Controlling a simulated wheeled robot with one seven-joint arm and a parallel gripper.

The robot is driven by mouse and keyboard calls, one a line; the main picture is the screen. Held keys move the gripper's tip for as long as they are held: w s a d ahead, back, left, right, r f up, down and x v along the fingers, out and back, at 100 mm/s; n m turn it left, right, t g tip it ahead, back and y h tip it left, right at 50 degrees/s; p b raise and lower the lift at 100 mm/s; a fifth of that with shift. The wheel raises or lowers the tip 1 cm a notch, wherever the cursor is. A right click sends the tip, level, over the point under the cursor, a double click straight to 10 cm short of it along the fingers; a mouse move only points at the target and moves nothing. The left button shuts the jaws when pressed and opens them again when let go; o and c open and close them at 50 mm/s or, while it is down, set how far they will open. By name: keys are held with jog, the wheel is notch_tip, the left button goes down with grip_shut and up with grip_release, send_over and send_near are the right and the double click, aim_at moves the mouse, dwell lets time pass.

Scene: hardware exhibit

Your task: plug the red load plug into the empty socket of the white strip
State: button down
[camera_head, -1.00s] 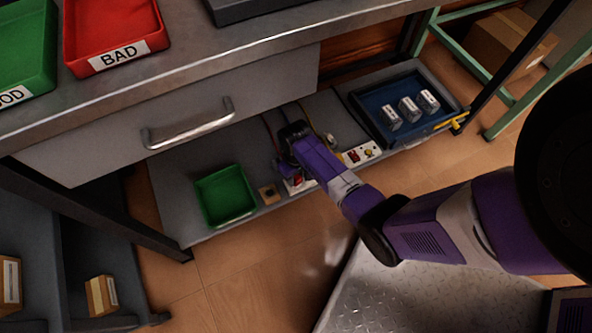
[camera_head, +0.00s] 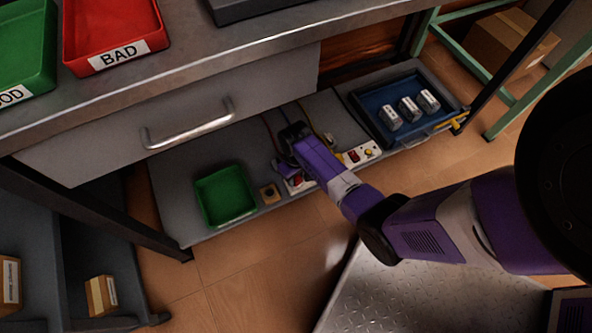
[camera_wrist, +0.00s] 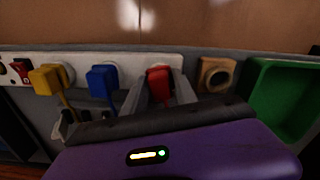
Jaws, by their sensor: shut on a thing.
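The white strip (camera_wrist: 110,62) runs along the shelf edge in the wrist view; it also shows in the head view (camera_head: 362,153), partly covered by my arm. A yellow plug (camera_wrist: 48,80) and a blue plug (camera_wrist: 102,80) sit in it. The red load plug (camera_wrist: 158,84) is between the fingers of my gripper (camera_wrist: 159,88), which is shut on it. The plug is at the strip's right end in the wrist view, right of the blue plug. The empty socket is not visible; I cannot tell whether the red plug is seated in it.
A small wooden block with a round dark fitting (camera_wrist: 216,74) stands beside the strip's end, then a green tray (camera_wrist: 262,100). A blue-lined tray (camera_head: 375,118) with metal parts is at the shelf's other end. The drawer front (camera_head: 180,115) overhangs the shelf. Cables lie behind the strip.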

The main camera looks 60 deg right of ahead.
jog(key=shift+f, duration=0.1)
jog(key=shift+c, duration=2.1)
grip_release()
jog(key=shift+r+p, duration=3.55)
jog(key=shift+p, duration=0.3)
jog(key=shift+w, duration=0.1)
